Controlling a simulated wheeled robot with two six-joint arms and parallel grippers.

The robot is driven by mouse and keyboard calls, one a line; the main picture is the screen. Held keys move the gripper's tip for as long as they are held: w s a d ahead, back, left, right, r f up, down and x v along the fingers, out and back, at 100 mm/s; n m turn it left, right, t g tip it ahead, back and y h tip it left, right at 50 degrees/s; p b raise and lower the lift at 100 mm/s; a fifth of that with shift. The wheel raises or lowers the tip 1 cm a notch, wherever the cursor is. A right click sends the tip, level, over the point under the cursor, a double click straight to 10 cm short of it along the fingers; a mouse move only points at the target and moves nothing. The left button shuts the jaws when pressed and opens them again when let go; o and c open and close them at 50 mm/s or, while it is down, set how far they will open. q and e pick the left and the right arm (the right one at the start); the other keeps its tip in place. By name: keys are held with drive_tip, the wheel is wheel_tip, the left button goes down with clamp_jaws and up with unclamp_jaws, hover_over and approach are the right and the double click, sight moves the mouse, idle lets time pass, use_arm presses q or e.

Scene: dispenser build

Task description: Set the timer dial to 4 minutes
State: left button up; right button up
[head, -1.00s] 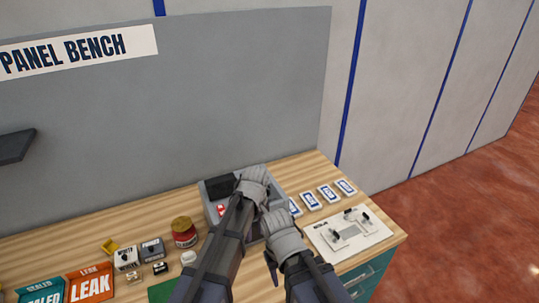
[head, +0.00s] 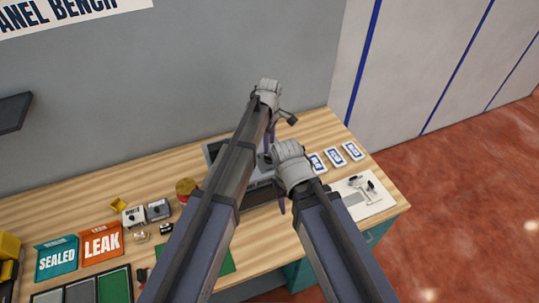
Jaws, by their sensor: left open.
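I cannot make out a timer dial for certain. A grey box-shaped unit (head: 212,151) stands on the bench, mostly hidden behind my arms. Two small boxes with dark round fronts, one white (head: 133,216) and one grey (head: 158,209), stand left of it; their markings are too small to read. My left gripper (head: 279,131) is open and empty, raised above the back of the unit. My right gripper (head: 274,182) is lower, in front of the unit's right side; its jaws are partly hidden and their opening is unclear.
A white plate with small dark fittings (head: 378,205) lies at the bench's right end, with several blue-and-white cards (head: 335,157) behind it. A red jar with a gold lid (head: 186,187), a teal SEALED bin (head: 57,257) and an orange LEAK bin (head: 102,243) are left.

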sight(269, 156)
use_arm(q)
wheel_tip(269, 156, down, 6)
drive_tip(key=b, duration=0.5)
drive_tip(key=shift+f+b, duration=0.15)
drive_tip(key=shift+b, duration=0.15)
drive_tip(key=shift+s, duration=0.1)
clamp_jaws()
